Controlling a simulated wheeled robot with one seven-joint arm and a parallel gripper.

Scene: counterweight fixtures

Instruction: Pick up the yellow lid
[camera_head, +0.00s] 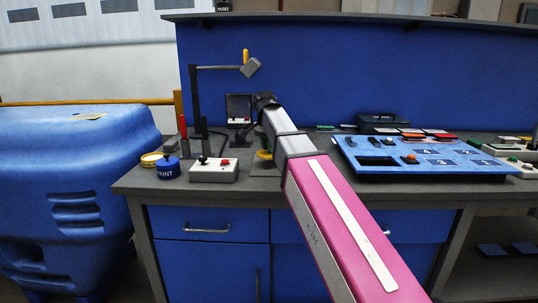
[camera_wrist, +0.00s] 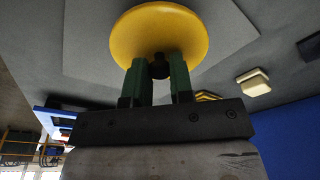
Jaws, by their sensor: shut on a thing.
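The yellow lid (camera_wrist: 160,32) is a round yellow disc with a dark knob (camera_wrist: 159,68), at the top of the wrist view. My gripper (camera_wrist: 158,72) has its green fingers on either side of the knob and is shut on it. A small yellow part beside my arm in the head view, likely the same lid (camera_head: 264,155), shows low over the bench. My arm hides most of the gripper there. I cannot tell whether the lid touches the surface under it.
The grey bench (camera_head: 133,183) carries a blue paint can (camera_head: 168,170), a white box with a red button (camera_head: 214,174) and a dark lamp stand (camera_head: 195,105) left of my arm. A blue numbered panel (camera_head: 420,172) lies to the right. A blue wall (camera_head: 360,70) stands behind.

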